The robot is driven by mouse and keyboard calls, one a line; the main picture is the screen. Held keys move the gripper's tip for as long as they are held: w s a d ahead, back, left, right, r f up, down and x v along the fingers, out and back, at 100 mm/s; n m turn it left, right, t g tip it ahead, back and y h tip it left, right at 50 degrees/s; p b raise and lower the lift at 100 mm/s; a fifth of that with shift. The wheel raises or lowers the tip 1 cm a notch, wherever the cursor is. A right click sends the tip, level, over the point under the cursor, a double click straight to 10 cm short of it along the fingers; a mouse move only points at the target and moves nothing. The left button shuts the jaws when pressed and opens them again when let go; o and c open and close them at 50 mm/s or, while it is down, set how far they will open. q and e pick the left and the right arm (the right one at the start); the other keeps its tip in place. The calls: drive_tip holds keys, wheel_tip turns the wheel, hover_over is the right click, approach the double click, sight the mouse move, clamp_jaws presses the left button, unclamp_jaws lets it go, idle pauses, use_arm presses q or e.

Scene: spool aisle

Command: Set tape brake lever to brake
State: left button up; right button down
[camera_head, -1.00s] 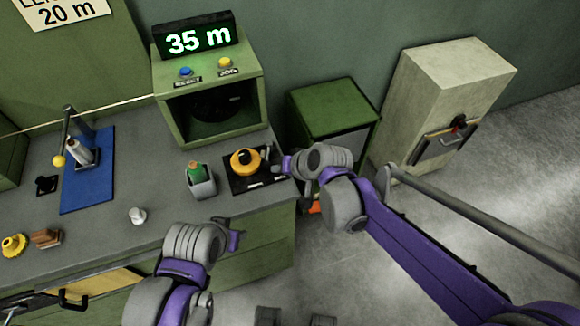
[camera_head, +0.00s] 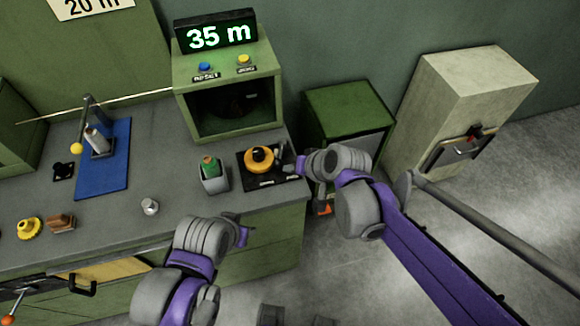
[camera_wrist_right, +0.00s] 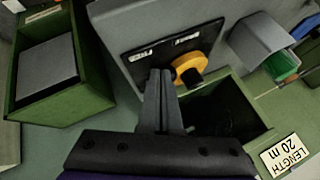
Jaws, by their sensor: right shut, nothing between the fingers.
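A yellow round lever hub with a black top (camera_head: 259,160) sits on a black plate (camera_head: 252,178) with white labels, at the bench's right end. I take it to be the tape brake lever; the label words are too small to read. It also shows in the right wrist view (camera_wrist_right: 187,72), just right of my fingertips. My right gripper (camera_head: 287,160) is shut and empty at the plate's right edge; its fingers (camera_wrist_right: 160,74) reach over the plate beside the hub. Contact cannot be told. My left gripper (camera_head: 242,236) hangs near the bench's front edge, its jaws unclear.
A grey holder with a green item (camera_head: 214,178) stands left of the plate. Behind is a green box (camera_head: 228,65) under a "35 m" display. A green cabinet (camera_head: 350,105) and a beige cabinet (camera_head: 480,95) stand to the right. A yellow-ball lever (camera_head: 77,148) is far left.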

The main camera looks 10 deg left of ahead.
use_arm(q)
drive_tip(key=shift+w+r+p, duration=0.15)
drive_tip(key=shift+r+p, duration=0.2)
drive_tip(key=shift+r, duration=0.15)
use_arm(e)
drive_tip(key=v, duration=0.8)
drive_tip(key=shift+d+r, duration=0.15)
drive_tip(key=shift+d, duration=0.35)
use_arm(q)
drive_tip(key=shift+w+r+p, duration=0.2)
drive_tip(key=shift+r+p, duration=0.3)
drive_tip(key=shift+r, duration=0.15)
drive_tip(key=shift+w+r+p, duration=0.15)
drive_tip(key=shift+r+p, duration=0.35)
drive_tip(key=shift+r, duration=0.1)
use_arm(e)
drive_tip(key=s+d+f+m+h, duration=0.1)
drive_tip(key=s+d+f+h, duration=0.2)
drive_tip(key=s+d, duration=0.3)
drive_tip(key=s+d+f+m+t+h, duration=0.1)
drive_tip(key=s+d+f+h, duration=0.2)
drive_tip(key=s+d, duration=0.4)
drive_tip(key=d, duration=0.8)
drive_tip(key=shift+s+d+h, duration=0.25)
drive_tip(key=shift+d+h, duration=0.05)
drive_tip(key=shift+d, duration=0.1)
use_arm(q)
drive_tip(key=shift+c, duration=0.3)
